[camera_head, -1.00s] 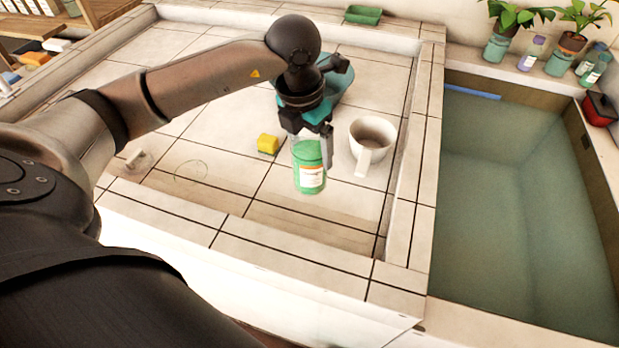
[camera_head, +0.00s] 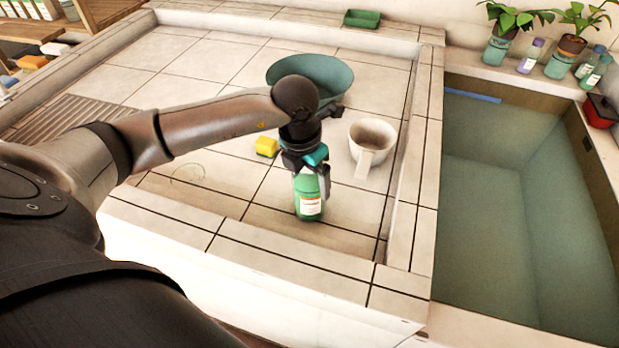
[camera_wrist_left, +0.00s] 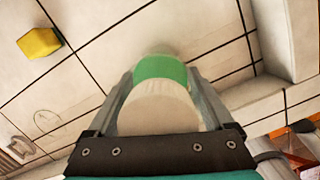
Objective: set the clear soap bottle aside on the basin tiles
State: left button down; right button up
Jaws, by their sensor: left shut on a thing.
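The clear soap bottle (camera_head: 308,206), with green contents and a white and orange label, is upright over the front part of the tiled basin floor (camera_head: 240,213). My left gripper (camera_head: 311,182) is shut on its upper part from above. In the left wrist view the bottle (camera_wrist_left: 158,100) sits between the two fingers (camera_wrist_left: 159,80). I cannot tell whether its base touches the tiles. My right gripper is not in view.
A white mug (camera_head: 371,142) stands just right of the gripper. A yellow sponge (camera_head: 266,146) lies to its left and a teal bowl (camera_head: 311,72) behind. A raised rim (camera_head: 290,262) runs along the front; a water-filled trough (camera_head: 500,190) is at right. Tiles left of the bottle are largely clear.

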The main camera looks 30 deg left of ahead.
pick_arm(q)
jog(key=shift+f, duration=0.1)
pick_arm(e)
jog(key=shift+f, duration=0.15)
pick_arm(q)
grip_release()
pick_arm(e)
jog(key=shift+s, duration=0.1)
pick_arm(q)
jog(key=shift+r, duration=0.45)
jog(key=r, duration=0.3)
jog(key=s+r+p, duration=0.1)
jog(key=r, duration=0.3)
jog(key=r+p, duration=0.1)
jog(key=r, duration=0.2)
jog(key=shift+s+a+r, duration=0.15)
jog(key=shift+s+r, duration=0.15)
jog(key=shift+r+p, duration=0.3)
jog(key=shift+r, duration=0.05)
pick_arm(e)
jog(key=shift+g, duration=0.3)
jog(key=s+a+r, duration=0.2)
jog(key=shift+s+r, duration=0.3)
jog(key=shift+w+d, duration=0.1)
